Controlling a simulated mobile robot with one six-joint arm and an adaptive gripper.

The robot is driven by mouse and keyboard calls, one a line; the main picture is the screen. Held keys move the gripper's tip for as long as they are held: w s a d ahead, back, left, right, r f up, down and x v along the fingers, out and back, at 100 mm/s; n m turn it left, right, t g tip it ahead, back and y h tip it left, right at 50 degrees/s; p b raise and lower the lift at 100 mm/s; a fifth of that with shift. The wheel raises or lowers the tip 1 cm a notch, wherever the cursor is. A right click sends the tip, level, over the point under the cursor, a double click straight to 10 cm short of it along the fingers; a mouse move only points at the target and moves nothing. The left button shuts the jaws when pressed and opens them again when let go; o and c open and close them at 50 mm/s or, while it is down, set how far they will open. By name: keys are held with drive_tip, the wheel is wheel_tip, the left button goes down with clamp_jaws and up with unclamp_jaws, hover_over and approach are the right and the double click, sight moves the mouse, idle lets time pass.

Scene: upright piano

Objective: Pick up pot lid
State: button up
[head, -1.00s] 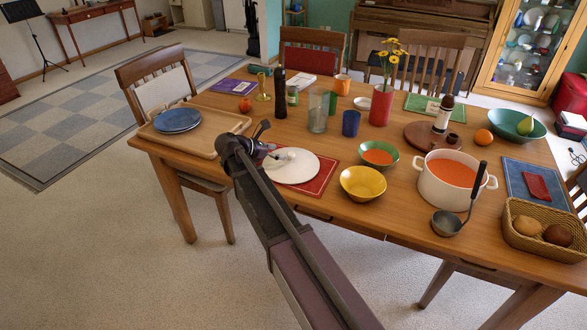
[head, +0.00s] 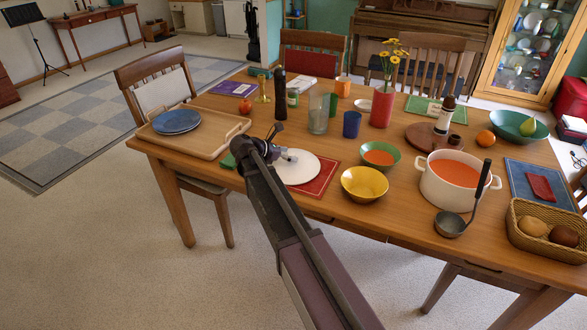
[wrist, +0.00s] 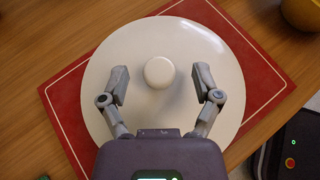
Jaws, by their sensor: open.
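The pot lid (wrist: 162,110) is a round, off-white disc with a round white knob (wrist: 159,72) at its middle. It lies on a red mat with a pale border line (wrist: 262,62). In the head view the lid (head: 302,171) is partly hidden by my arm. My gripper (wrist: 160,82) is open above the lid, with one finger on each side of the knob and clear space between each finger and the knob. In the head view my gripper (head: 281,142) is small and hangs over the lid's left part.
A yellow bowl (head: 364,184) stands close to the right of the mat. A white pot (head: 430,190) with orange soup stands farther right. A wooden tray (head: 207,148) with blue plates lies to the left. Blue and clear glasses (head: 319,112) and a dark bottle (head: 280,100) stand behind.

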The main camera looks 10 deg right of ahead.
drive_tip(key=shift+w+d+f, duration=0.15)
drive_tip(key=shift+d+f, duration=0.1)
drive_tip(key=shift+d, duration=0.25)
clamp_jaws()
